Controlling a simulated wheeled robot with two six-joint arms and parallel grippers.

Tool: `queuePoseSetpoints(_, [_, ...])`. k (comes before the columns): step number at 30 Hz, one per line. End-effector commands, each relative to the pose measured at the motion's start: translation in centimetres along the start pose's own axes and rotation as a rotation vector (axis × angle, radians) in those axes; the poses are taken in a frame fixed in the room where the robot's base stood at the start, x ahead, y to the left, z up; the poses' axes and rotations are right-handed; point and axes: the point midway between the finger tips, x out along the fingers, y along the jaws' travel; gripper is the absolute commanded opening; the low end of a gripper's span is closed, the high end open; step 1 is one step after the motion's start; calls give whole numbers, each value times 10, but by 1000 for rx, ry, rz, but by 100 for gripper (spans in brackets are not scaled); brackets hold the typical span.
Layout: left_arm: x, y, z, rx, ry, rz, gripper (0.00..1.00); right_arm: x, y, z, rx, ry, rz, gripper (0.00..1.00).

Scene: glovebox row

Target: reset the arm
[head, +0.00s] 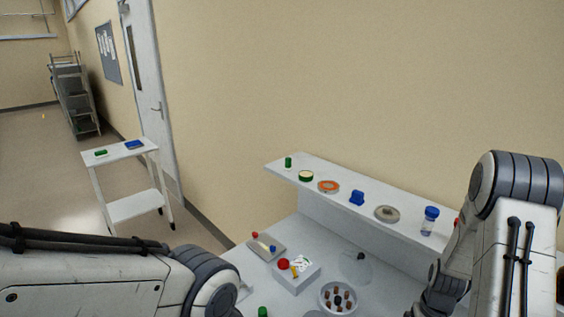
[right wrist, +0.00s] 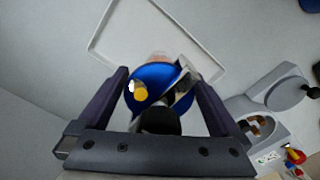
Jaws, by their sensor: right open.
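My right arm (head: 515,240) comes in at the right of the head view, and its gripper cannot be made out there. In the right wrist view my right gripper (right wrist: 161,82) is open. A round blue object (right wrist: 150,76) with a yellow spot and a dark part shows between its fingers; I cannot tell whether they touch it. A white tray (right wrist: 108,36) with a raised rim is behind that object. My left arm (head: 100,282) reaches in from the left of the head view, and its gripper is not visible.
A white cart (head: 122,153) stands further left.

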Motion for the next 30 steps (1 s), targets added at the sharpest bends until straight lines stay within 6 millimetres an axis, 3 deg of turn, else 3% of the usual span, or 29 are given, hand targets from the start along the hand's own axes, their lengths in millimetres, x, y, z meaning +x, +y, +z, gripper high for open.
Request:
queuePoseSetpoints(6, [7,0,0,0,0,0,100,-22,1,-3,0,8,2,100])
queuePoseSetpoints(13, [8,-1,0,0,0,0,100,-28,0,-2,0,6,1,100])
queuePoseSetpoints(23, [6,0,0,0,0,0,100,-26,0,-2,0,4,1,100])
queuePoseSetpoints(30, [-2,0,0,0,0,0,100,-5,0,-1,0,1,0,100])
